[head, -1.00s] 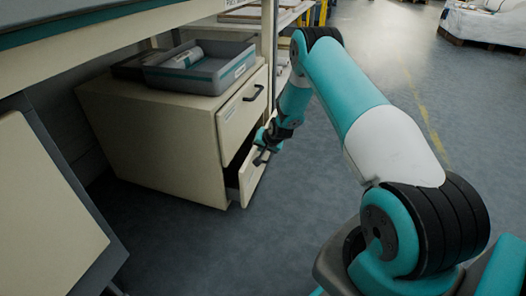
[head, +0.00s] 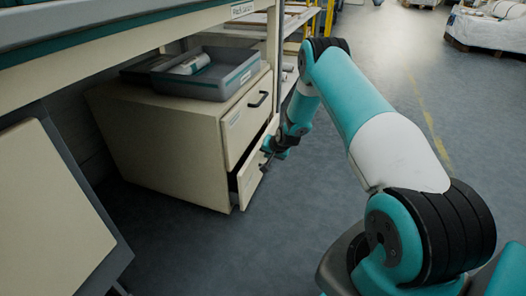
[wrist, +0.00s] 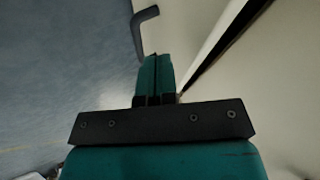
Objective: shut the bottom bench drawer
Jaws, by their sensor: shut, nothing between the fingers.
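The bottom drawer (head: 251,177) of the beige bench cabinet (head: 165,145) stands partly open, with a dark gap behind its front. Its front (wrist: 205,25) also shows in the wrist view, with the gap running diagonally beside it. A dark handle (wrist: 146,20) shows just beyond my fingertips. My gripper (head: 268,154) is at the upper part of the drawer front; its teal fingers (wrist: 154,65) are shut together and empty. I cannot tell whether they touch the front. The top drawer (head: 245,118) looks shut, with a black handle.
A grey tray (head: 211,86) with things in it sits on the cabinet, under the bench top (head: 110,55). A shelf rack (head: 290,45) stands behind. The grey floor (head: 330,235) in front of the cabinet is clear. A wrapped pallet load (head: 490,30) stands far right.

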